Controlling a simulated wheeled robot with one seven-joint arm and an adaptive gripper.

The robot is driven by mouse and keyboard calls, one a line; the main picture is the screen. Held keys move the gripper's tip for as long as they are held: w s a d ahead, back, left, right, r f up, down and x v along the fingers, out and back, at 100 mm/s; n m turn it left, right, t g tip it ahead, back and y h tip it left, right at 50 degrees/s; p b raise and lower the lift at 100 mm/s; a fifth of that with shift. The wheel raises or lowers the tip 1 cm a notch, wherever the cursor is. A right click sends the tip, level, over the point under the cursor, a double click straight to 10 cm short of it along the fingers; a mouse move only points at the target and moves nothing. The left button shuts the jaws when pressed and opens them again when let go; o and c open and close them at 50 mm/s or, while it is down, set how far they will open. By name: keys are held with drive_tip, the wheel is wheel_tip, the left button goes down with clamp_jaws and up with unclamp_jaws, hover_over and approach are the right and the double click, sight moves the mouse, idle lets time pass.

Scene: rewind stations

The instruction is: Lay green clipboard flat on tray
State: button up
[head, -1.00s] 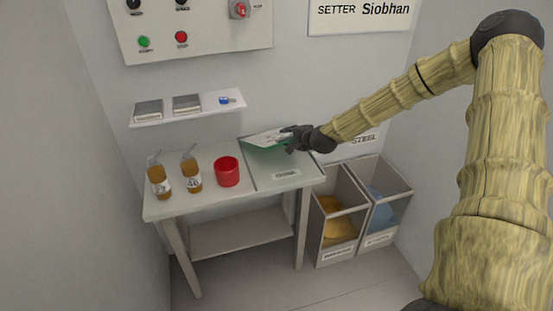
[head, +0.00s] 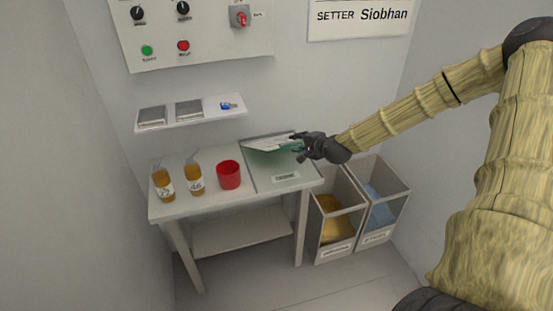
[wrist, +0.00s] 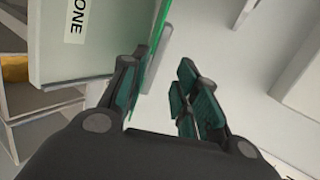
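The green clipboard (head: 268,144) with white paper is at the back of the tray (head: 262,181), on the right half of the bench. It looks tilted rather than flat; whether its lower edge touches the tray is unclear. My gripper (head: 298,147) is at the clipboard's right end, and its fingers look spread. In the wrist view my gripper (wrist: 158,85) has a clear gap between its fingers. The clipboard (wrist: 157,42) shows there edge-on as a thin green strip beside the left finger, and the labelled tray (wrist: 105,30) lies beyond. Contact with that finger cannot be told.
A red cup (head: 229,176) and two amber bottles (head: 163,186) (head: 194,180) stand left of the tray on the bench (head: 205,207). A wall shelf (head: 215,115) hangs above. Two bins (head: 333,225) (head: 380,205) stand right of the bench.

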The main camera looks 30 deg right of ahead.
wheel_tip(320, 180, up, 8)
drive_tip(key=s+p, duration=0.2)
drive_tip(key=p, duration=0.5)
drive_tip(key=shift+s+f, duration=0.25)
drive_tip(key=shift+s, duration=0.1)
drive_tip(key=shift+a+f, duration=0.1)
drive_tip(key=shift+a, duration=0.05)
